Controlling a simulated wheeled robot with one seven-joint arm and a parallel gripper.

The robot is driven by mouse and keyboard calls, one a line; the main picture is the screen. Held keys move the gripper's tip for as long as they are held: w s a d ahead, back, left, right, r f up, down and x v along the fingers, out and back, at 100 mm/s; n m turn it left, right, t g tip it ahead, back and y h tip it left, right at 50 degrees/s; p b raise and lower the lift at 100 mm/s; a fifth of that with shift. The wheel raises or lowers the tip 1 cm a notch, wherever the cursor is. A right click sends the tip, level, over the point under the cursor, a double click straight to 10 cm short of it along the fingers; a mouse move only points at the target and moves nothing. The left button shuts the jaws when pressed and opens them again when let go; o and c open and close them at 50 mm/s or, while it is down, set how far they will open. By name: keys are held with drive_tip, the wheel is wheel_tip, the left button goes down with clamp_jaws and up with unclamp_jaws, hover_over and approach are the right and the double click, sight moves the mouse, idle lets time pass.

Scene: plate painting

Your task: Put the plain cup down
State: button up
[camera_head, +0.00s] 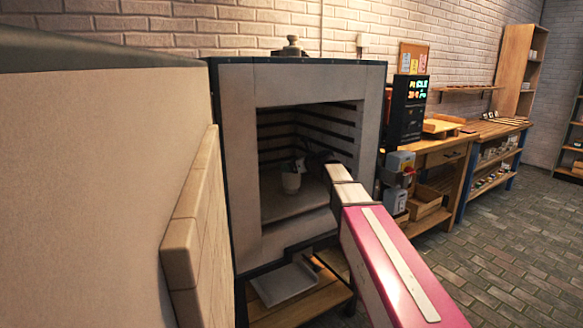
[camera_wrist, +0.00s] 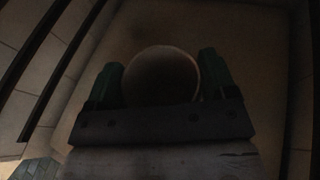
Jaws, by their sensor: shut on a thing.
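The plain cup (camera_head: 291,182) is a small pale cup inside the open kiln (camera_head: 240,150). It is upright, just over or on the kiln floor (camera_head: 285,209); I cannot tell whether it touches. My gripper (camera_head: 299,166) reaches into the chamber from the right and is shut on the cup. In the wrist view the round rim of the cup (camera_wrist: 162,78) lies between the two dark green fingers of my gripper (camera_wrist: 162,82). The kiln floor (camera_wrist: 215,35) around it is dim.
The kiln's thick door (camera_head: 190,230) stands open at the left. Grooved chamber walls (camera_wrist: 40,85) lie close on the left in the wrist view. A grey tray (camera_head: 284,283) sits below the kiln. A wooden bench (camera_head: 440,150) stands at the right. The kiln floor around the cup looks clear.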

drive_tip(key=shift+f, duration=0.15)
drive_tip(key=o, duration=1.3)
drive_tip(key=v, duration=1.2)
